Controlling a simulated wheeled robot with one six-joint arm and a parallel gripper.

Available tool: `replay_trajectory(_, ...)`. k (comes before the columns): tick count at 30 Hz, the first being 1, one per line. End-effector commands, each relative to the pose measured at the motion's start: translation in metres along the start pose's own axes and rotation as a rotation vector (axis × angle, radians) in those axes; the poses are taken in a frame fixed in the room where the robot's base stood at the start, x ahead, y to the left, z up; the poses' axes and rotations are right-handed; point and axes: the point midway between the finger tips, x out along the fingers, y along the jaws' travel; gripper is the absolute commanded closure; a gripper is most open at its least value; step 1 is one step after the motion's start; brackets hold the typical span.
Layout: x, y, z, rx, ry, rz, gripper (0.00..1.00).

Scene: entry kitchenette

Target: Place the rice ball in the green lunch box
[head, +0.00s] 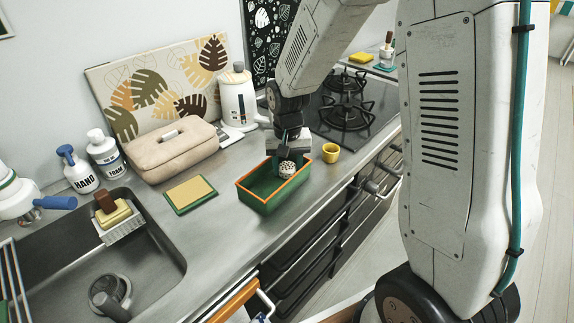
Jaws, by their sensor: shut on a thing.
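The green lunch box (264,201) with an orange rim stands open on the grey counter near its front edge. My gripper (287,160) points down over the box's far right part. It is shut on the rice ball (287,170), a small pale ball with dark specks. The rice ball shows between the fingertips, at about the height of the box's rim. I cannot tell whether it touches the box floor. The fingers partly hide it.
A small yellow cup (331,153) stands close right of the box. A green-edged yellow board (191,194) and a beige case (170,152) lie to the left. The sink (167,250) is at front left.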

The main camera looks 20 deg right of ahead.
Motion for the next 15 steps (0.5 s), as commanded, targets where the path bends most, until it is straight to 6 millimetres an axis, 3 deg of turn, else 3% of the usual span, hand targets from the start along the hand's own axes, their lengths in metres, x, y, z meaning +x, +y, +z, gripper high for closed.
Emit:
replay_trajectory(9, 0.0026, -0.0004, -0.0002, 0.0, 0.001, 0.0, 1.0)
replay_trajectory(10, 0.0021, -0.0004, -0.0003, 0.0, 0.002, -0.001, 0.47)
replay_trajectory(15, 0.0019, -0.0005, -0.0002, -0.001, 0.002, -0.001, 0.46)
